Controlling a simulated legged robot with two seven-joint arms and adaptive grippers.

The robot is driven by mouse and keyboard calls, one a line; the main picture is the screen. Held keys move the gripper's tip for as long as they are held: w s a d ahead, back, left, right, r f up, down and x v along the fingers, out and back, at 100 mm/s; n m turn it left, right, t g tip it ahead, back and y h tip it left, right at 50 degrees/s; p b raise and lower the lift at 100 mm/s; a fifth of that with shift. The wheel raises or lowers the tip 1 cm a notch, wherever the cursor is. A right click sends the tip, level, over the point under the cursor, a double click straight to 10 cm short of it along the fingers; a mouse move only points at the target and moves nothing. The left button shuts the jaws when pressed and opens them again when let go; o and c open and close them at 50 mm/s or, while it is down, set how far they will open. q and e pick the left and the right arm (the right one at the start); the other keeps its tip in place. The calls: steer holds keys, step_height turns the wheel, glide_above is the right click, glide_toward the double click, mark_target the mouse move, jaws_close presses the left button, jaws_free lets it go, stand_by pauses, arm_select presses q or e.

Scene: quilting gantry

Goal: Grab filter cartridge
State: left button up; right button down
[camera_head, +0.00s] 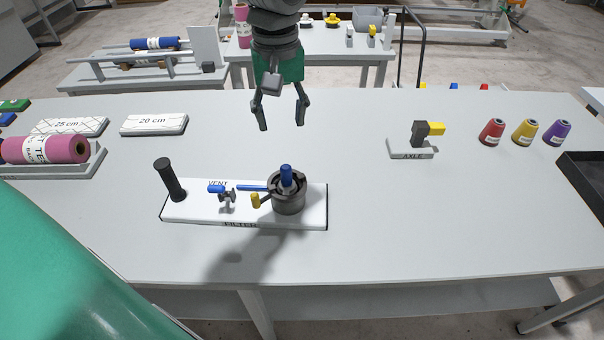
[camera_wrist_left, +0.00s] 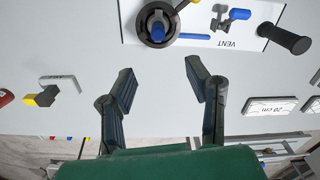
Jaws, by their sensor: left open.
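A white filter board (camera_head: 313,216) lies on the table, marked VENT and FILTER. On its right end is a dark round housing (camera_head: 290,205) with a blue cylinder, apparently the filter cartridge (camera_head: 286,174), standing upright in its centre. In the left wrist view the cartridge (camera_wrist_left: 158,29) is at the top, beyond the fingertips. My left gripper (camera_head: 281,118) is open and empty, pointing down above the table, apart from the cartridge and behind it in the head view. It also shows in the left wrist view (camera_wrist_left: 159,72). My right gripper is not in view.
A blue lever (camera_head: 252,188), a yellow handle (camera_head: 255,200), a blue vent handle (camera_head: 216,189) and a black post (camera_head: 170,180) crowd the board. An axle stand (camera_head: 411,150) and several thread cones (camera_head: 525,132) stand right. A pink roll (camera_head: 45,150) lies left. The table's front right is clear.

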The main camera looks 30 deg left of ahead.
arm_select(q)
glide_above(287, 166)
steer(key=s+a, duration=0.1)
step_height(287, 166, down, 4)
steer(key=f, duration=0.4)
steer(key=shift+w+d, duration=0.15)
steer(key=shift+w, duration=0.2)
steer(key=shift+d+f, duration=0.2)
steer(key=shift+f, duration=0.25)
step_height(287, 166, down, 5)
steer(key=shift+w+r, duration=0.15)
steer(key=shift+r, duration=0.05)
steer(key=shift+r, duration=0.1)
steer(key=c, duration=0.6)
steer(key=shift+d, duration=0.15)
jaws_close()
